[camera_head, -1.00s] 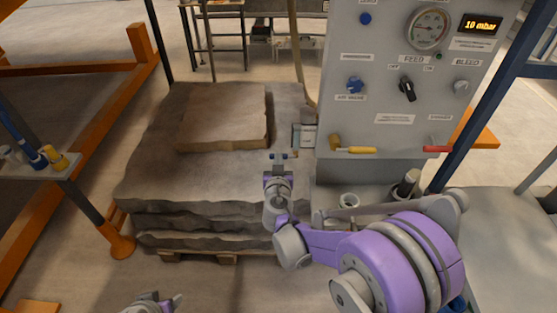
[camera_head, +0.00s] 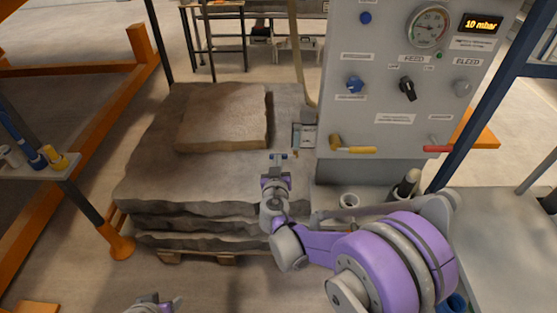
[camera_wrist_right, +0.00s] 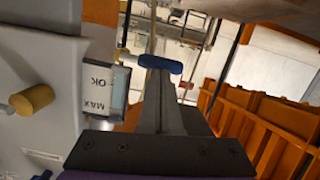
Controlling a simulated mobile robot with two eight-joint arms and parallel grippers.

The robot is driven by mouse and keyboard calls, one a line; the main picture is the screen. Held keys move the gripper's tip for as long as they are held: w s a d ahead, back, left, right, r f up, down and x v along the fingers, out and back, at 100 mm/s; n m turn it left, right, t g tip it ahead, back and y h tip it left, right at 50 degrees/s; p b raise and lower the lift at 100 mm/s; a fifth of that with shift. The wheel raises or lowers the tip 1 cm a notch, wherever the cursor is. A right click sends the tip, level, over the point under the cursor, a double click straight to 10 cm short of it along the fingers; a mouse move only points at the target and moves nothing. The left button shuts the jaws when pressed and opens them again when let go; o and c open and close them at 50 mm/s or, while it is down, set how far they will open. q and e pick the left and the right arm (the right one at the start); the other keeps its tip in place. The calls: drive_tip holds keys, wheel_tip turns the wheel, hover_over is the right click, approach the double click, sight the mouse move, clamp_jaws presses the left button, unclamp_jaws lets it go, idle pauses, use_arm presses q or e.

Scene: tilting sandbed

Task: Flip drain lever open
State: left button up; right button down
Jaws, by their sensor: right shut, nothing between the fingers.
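A yellow-handled lever (camera_head: 354,149) and a red-handled lever (camera_head: 437,149) lie level, low on the grey panel. Their labels are too small to read, so I cannot tell which is the drain lever. My right gripper (camera_head: 278,157) is shut and empty, left of the yellow lever and apart from it.
A small gauge box (camera_head: 304,136) marked OK and MAX is close beside my right gripper. The panel (camera_head: 390,70) carries a dial, knobs and a 10 mbar display (camera_head: 481,24). Stacked stone slabs (camera_head: 160,175) stand left. A blue post (camera_head: 490,90) rises at the right.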

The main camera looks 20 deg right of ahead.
use_arm(q)
drive_tip(key=shift+f, duration=0.15)
use_arm(e)
drive_tip(key=shift+f+n, duration=0.25)
drive_tip(key=shift+n, duration=0.05)
use_arm(q)
wheel_tip(320, 180, down, 8)
drive_tip(key=s+b, duration=0.2)
drive_tip(key=b, duration=0.4)
drive_tip(key=shift+g+b, duration=0.3)
drive_tip(key=shift+b, duration=0.1)
use_arm(e)
wheel_tip(320, 180, down, 6)
drive_tip(key=d+n+h, duration=0.2)
drive_tip(key=n+h, duration=0.1)
drive_tip(key=n, duration=0.8)
drive_tip(key=shift+s+t, duration=0.3)
use_arm(q)
drive_tip(key=shift+s+f, duration=0.1)
use_arm(e)
drive_tip(key=shift+d, duration=0.1)
drive_tip(key=shift+r, duration=0.1)
